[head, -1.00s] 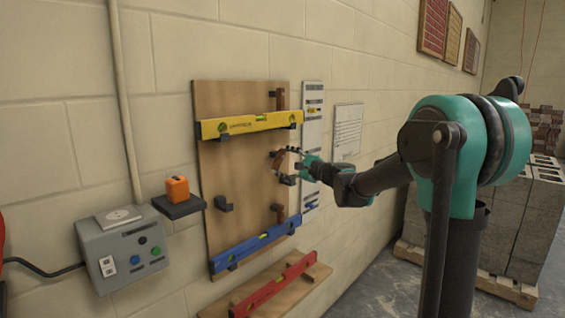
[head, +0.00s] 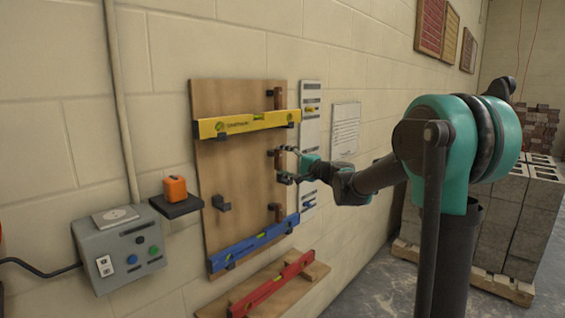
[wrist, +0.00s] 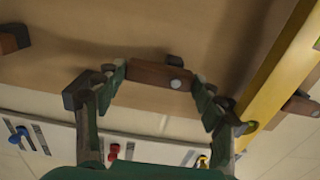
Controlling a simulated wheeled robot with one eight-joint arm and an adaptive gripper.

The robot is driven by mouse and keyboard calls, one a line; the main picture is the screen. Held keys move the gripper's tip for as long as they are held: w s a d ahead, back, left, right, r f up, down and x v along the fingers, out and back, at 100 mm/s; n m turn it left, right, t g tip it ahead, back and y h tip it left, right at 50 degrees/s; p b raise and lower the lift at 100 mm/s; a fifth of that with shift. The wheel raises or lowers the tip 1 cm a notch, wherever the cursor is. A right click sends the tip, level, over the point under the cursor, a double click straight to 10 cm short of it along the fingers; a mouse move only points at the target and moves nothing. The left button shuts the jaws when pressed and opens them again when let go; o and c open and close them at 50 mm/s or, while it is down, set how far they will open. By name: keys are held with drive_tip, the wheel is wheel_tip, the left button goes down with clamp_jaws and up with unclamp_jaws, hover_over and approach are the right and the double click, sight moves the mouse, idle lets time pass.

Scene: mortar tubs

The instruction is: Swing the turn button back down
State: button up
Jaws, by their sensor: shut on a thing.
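The turn button (wrist: 150,74) is a short dark-wood bar with a round silver screw near one end. It sits on the right edge of the wooden board, between the yellow and blue levels. In the head view the turn button (head: 279,162) stands about vertical. My gripper (head: 285,165) reaches it from the right. In the wrist view my gripper (wrist: 164,88) has one finger at each end of the bar and is shut on it lengthwise. The screw lies toward the yellow-level end, so the longer part points down. The exact finger contact is hard to see.
The yellow level (head: 247,123) and blue level (head: 253,243) lie on hooks on the board (head: 240,175). An empty hook (head: 221,203) is at mid-height. A red level (head: 272,285) rests below. More wooden buttons (head: 277,98) are above and below. A grey control box (head: 120,248) is left.

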idle(0.3)
drive_tip(key=o, duration=1.2)
drive_tip(key=shift+c, duration=0.2)
drive_tip(key=v, duration=1.2)
drive_tip(key=shift+s, duration=0.1)
drive_tip(key=s+d+f+n+g+h, duration=0.2)
drive_tip(key=s+d+f+h, duration=0.1)
drive_tip(key=s+f, duration=0.5)
drive_tip(key=s+d+f+n+g+h, duration=0.25)
drive_tip(key=s+f, duration=0.35)
drive_tip(key=f, duration=0.4)
drive_tip(key=s+d+f+n+g+h, duration=0.15)
drive_tip(key=s+f+h, duration=0.25)
drive_tip(key=s+f, duration=0.45)
drive_tip(key=s+d+f+n+h, duration=0.1)
drive_tip(key=s+d+f+h, duration=0.3)
drive_tip(key=s+d+f, duration=0.4)
drive_tip(key=d, duration=0.2)
drive_tip(key=shift+s+d+g+h, duration=0.2)
drive_tip(key=shift+d+g+h, duration=0.05)
drive_tip(key=shift+g+h, duration=0.15)
